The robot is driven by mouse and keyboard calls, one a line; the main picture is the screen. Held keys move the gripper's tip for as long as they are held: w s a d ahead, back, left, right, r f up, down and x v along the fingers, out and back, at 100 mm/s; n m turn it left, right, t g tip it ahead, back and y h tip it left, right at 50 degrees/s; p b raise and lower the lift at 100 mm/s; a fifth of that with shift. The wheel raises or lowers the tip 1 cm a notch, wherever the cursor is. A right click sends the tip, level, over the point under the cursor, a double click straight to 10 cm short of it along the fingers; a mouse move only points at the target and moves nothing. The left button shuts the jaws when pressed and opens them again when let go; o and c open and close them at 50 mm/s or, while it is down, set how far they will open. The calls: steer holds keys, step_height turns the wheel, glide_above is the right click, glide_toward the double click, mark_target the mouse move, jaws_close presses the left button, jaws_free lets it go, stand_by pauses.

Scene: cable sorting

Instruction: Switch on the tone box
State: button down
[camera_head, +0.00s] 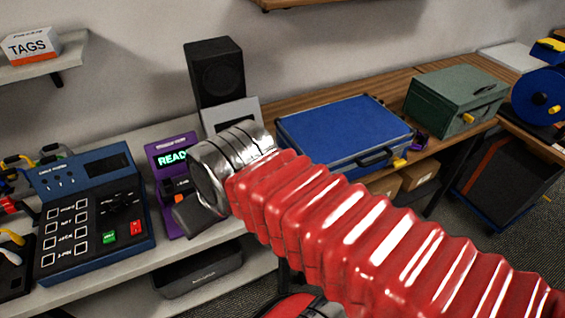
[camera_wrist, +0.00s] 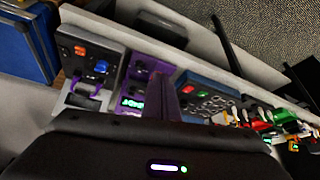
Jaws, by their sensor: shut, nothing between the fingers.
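A purple box (camera_head: 163,160) with a lit READY display stands upright on the bench; I take it for the tone box, though its label is not readable. An orange part (camera_head: 181,184) shows on its front. My gripper (camera_head: 180,199) is shut and empty, close in front of the lower part of this box; I cannot tell whether it touches. The silver wrist covers the box's right side. The purple box also shows in the wrist view (camera_wrist: 138,84), its green display near the dark gripper body.
A blue panel with red and green buttons (camera_head: 92,210) stands left of the purple box. A black speaker (camera_head: 216,72) is behind. A blue case (camera_head: 345,127) and a green toolbox (camera_head: 455,98) are to the right. The wrist view shows a grey box with orange and blue controls (camera_wrist: 91,60).

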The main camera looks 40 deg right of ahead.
steer(key=w+d+m+g, duration=0.1)
steer(key=w+d, duration=0.3)
steer(key=d, duration=0.9)
steer(key=w+d+m+g, duration=0.2)
steer(key=w+d, duration=0.1)
steer(key=d, duration=1.1)
steer(key=shift+w+r+h, duration=0.4)
steer(key=shift+r, duration=0.05)
steer(key=shift+f, duration=0.1)
steer(key=x, duration=1.2)
steer(key=shift+s+a+f, duration=0.1)
steer(key=shift+s, duration=0.3)
steer(key=shift+x, duration=0.8)
